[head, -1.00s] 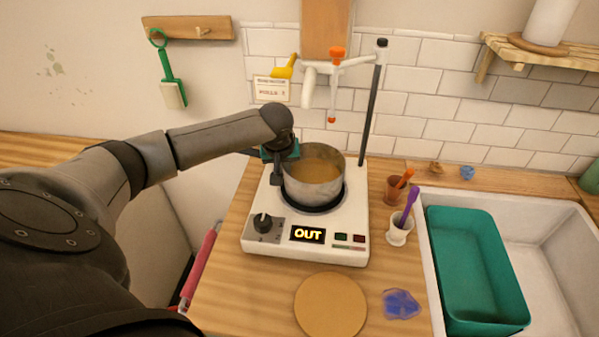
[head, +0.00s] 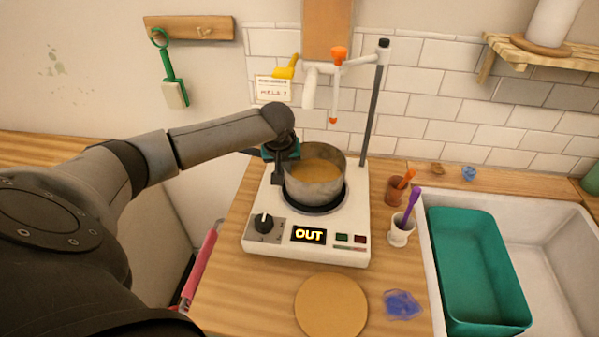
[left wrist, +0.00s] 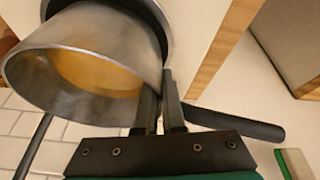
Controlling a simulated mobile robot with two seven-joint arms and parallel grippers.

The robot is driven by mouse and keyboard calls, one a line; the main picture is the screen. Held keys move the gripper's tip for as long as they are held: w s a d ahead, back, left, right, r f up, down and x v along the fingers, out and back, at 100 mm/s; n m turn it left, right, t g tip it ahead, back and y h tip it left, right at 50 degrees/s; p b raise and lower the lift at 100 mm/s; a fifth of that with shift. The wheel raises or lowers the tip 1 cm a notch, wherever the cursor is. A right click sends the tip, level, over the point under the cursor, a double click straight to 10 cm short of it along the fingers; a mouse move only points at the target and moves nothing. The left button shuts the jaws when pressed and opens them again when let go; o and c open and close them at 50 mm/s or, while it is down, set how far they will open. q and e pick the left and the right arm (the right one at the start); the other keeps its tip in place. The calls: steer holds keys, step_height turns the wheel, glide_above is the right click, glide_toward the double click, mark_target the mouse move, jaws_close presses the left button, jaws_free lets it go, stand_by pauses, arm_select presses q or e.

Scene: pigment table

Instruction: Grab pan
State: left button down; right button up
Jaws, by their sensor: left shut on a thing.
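The metal pan (head: 314,178) holds an orange-brown liquid and is over the round plate of the white heater (head: 262,243). In the left wrist view the pan (left wrist: 100,98) fills the upper left, and its dark handle (left wrist: 235,122) passes between the fingers. My left gripper (head: 284,170) is at the pan's left side; in the left wrist view the gripper (left wrist: 166,108) is shut on the handle close to the pan wall. Whether the pan's base touches the plate is hard to tell. My right gripper is not in view.
A rod stand (head: 372,105) with an orange-tipped probe (head: 334,100) rises behind the pan. Cups (head: 399,230) with tools stand right of the heater. A round board (head: 331,306) and blue pigment (head: 402,304) lie in front. A green tub (head: 476,270) sits in the sink.

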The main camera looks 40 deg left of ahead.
arm_select(q)
steer(key=shift+w+r, duration=0.1)
steer(key=shift+r, duration=0.2)
